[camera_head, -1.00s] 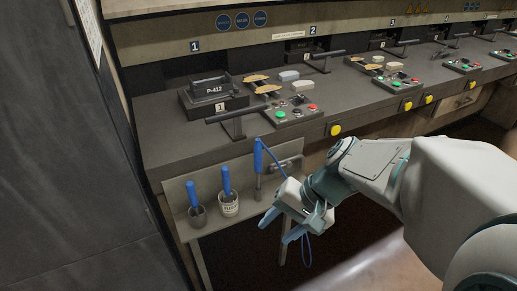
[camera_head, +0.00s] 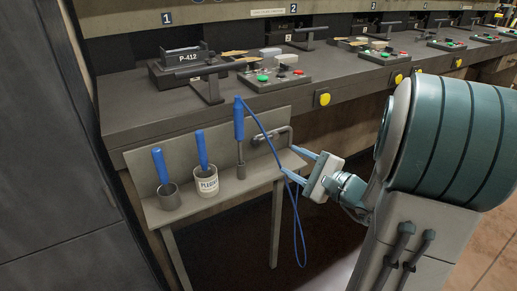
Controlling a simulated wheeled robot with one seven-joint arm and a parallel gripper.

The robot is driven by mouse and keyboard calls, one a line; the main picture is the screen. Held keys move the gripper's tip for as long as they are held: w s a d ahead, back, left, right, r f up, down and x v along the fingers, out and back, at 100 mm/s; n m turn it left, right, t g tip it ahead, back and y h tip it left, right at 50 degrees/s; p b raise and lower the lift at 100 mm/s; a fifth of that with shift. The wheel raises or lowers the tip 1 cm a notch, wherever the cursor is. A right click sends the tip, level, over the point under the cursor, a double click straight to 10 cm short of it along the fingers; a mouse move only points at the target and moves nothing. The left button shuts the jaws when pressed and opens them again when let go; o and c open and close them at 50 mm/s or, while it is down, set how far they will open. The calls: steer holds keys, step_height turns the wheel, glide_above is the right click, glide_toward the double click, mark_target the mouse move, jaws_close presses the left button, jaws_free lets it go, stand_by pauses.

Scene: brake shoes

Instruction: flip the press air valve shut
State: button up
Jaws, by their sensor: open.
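I cannot make out for certain which part is the press air valve. A grey bent pipe or handle (camera_head: 288,132) is fixed to the back panel of the small side shelf, and it may belong to the valve. A blue-handled tool (camera_head: 239,122) stands beside it to the left, and a thin blue hose (camera_head: 298,225) loops from its top past my gripper. My gripper (camera_head: 293,164) is open, with blue fingertips pointing left at the shelf's right end, just below the grey pipe. Nothing shows between the fingers. Whether they touch the hose or shelf I cannot tell.
The shelf (camera_head: 228,192) also holds a grey cup (camera_head: 169,198) and a white labelled cup (camera_head: 207,184), each with a blue-handled tool. Above is the grey bench (camera_head: 140,112) with a P-412 press block (camera_head: 187,62), button panel (camera_head: 275,78) and yellow button (camera_head: 323,97).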

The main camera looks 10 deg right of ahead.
mark_target(264, 139)
steer(key=b+x, duration=0.1)
steer(key=x, duration=1.1)
steer(key=shift+a, duration=0.2)
